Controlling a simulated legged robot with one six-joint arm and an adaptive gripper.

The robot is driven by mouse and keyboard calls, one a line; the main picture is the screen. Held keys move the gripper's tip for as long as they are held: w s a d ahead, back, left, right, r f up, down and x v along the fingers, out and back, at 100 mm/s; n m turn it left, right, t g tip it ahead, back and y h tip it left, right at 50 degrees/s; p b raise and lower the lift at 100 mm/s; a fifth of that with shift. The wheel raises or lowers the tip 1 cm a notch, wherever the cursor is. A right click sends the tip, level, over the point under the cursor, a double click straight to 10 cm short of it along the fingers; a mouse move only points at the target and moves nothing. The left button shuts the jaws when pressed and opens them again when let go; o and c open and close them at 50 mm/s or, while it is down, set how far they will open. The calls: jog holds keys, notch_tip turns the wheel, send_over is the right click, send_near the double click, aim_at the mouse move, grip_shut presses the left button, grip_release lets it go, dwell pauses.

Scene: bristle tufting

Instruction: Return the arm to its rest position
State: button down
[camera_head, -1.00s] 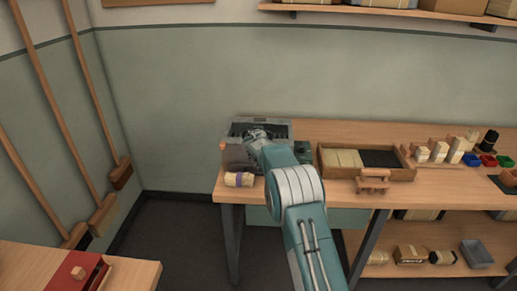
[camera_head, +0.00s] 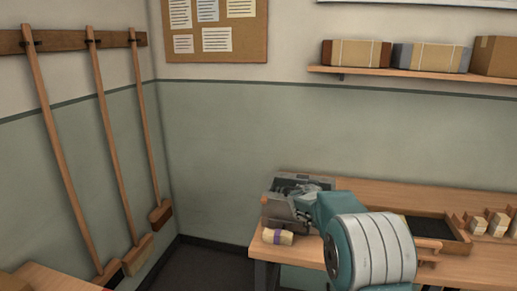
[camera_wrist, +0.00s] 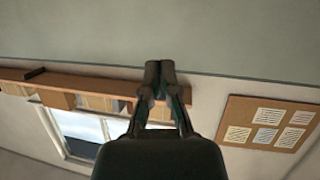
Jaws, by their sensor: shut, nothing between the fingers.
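My gripper (camera_wrist: 160,68) shows in the wrist view with its two dark fingertips together and nothing between them. The wrist view is upside down and faces the wall, with the shelf and the notice board in it. In the head view my teal and white arm rises at the lower middle right, in front of the workbench (camera_head: 400,192). The gripper itself is hard to make out there, by the grey machine (camera_head: 290,205) at the bench's left end.
A bundle with a purple band (camera_head: 277,237) lies at the bench's front left edge. A wooden tray (camera_head: 462,243) is partly behind my arm. Long-handled brushes (camera_head: 70,170) hang on the left wall. A shelf (camera_head: 420,77) with boxes is above. Floor shows between bench and left wall.

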jog(key=s+d+r+g, duration=0.2)
jog(key=s+r, duration=0.3)
jog(key=s, duration=0.7)
jog(key=s+d+r+g, duration=0.15)
jog(key=s+r, duration=0.35)
jog(key=s, duration=0.7)
jog(key=s+a+f+n+g+y, duration=0.1)
jog(key=s+a+f+y, duration=0.1)
jog(key=s, duration=0.7)
jog(key=s+a+f+n+g+y, duration=0.1)
jog(key=s+a, duration=0.3)
jog(key=s, duration=0.4)
jog(key=s+a+f+n+g+y, duration=0.1)
jog(key=s+a+f+n+y, duration=0.1)
jog(key=s, duration=0.7)
jog(key=shift+s+a+f+y, duration=0.35)
jog(key=shift+a+f+y, duration=0.3)
jog(key=shift+a, duration=0.35)
jog(key=shift+r+g, duration=0.1)
jog(key=shift+g, duration=0.15)
